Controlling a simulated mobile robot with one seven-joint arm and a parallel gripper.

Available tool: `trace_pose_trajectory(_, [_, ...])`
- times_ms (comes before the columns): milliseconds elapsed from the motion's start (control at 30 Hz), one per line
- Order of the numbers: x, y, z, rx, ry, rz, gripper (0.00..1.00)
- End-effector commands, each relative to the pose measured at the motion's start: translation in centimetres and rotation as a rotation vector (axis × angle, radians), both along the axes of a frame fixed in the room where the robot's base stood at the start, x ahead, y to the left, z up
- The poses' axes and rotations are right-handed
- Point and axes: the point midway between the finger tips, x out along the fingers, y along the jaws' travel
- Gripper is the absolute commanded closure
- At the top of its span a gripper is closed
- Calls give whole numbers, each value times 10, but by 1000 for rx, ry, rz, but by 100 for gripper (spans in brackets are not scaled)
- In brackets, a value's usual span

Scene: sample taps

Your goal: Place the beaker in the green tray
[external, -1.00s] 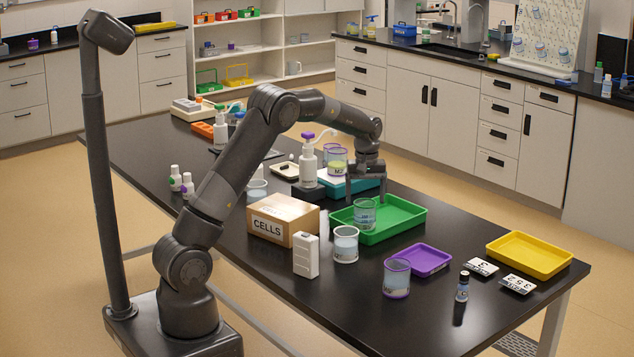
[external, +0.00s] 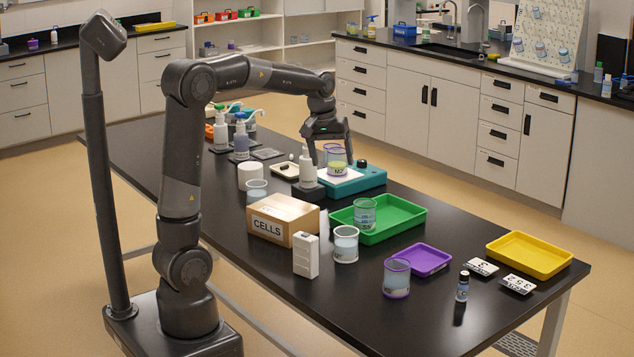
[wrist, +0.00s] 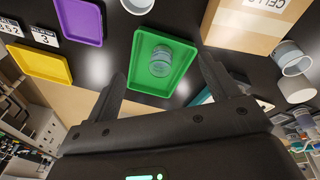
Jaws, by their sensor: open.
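A clear beaker (external: 365,213) with bluish contents stands upright in the green tray (external: 413,223), toward its left end. In the wrist view the same beaker (wrist: 161,62) sits inside the green tray (wrist: 150,85) and is apart from my fingers. My gripper (external: 329,158) is raised behind the tray, near the teal scale. Its two fingers are spread with nothing between them, and they also show in the wrist view (wrist: 162,78).
A CELLS box (external: 283,219), another beaker (external: 346,245), a purple-rimmed beaker (external: 397,278), a purple tray (external: 425,259) and a yellow tray (external: 530,254) stand around the green tray.

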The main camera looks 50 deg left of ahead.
Motion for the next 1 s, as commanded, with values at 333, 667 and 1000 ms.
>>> trace_pose_trajectory(333, [-119, -22, 20, 69, -142, -246, 20])
trace_pose_trajectory(667, [-216, -36, -4, 181, -259, -461, 20])
trace_pose_trajectory(1000, [-249, -40, -22, 239, -298, -544, 20])
